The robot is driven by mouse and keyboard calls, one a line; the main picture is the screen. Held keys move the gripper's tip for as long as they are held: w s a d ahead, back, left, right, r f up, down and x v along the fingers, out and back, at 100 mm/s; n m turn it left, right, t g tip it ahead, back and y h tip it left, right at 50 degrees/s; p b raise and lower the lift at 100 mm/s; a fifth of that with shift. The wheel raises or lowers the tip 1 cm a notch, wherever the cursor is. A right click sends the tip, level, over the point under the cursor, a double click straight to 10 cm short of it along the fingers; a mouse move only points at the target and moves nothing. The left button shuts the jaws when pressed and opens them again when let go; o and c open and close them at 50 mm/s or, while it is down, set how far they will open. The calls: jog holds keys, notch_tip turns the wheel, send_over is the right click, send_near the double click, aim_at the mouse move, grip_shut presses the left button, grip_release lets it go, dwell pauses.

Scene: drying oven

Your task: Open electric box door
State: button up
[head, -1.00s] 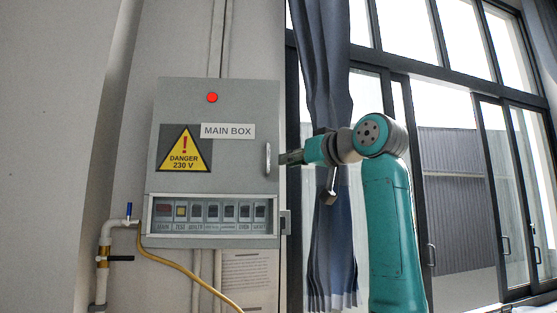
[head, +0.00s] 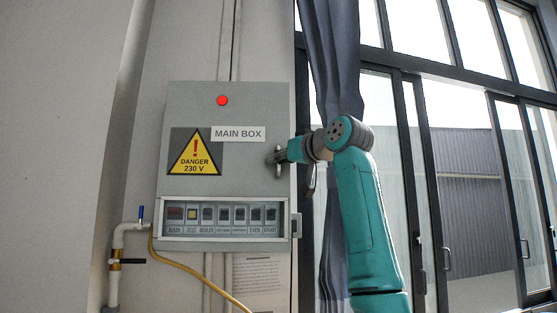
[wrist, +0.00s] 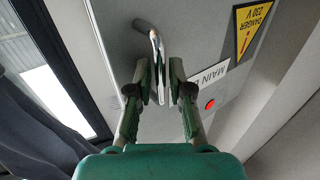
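The grey electric box (head: 225,135) hangs on the wall in the head view, with its door shut. A metal bar handle (head: 278,170) is at the door's right edge. In the wrist view the handle (wrist: 156,52) stands out from the door (wrist: 200,35) and passes between my gripper's fingers. My gripper (wrist: 162,82) is open around the handle. The left finger is close to the bar; I cannot tell whether it touches. A gap shows beside the right finger. In the head view my gripper (head: 277,156) covers part of the handle.
A row of switches (head: 222,215) sits in a window at the box's bottom. A yellow hose (head: 200,282) and a pipe with a valve (head: 117,255) run below left. A dark curtain (head: 335,60) and tall windows are on the right. The space before the door is clear.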

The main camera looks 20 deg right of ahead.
jog(key=shift+w+a, duration=0.1)
jog(key=shift+w, duration=0.15)
grip_shut()
jog(key=shift+s, duration=0.15)
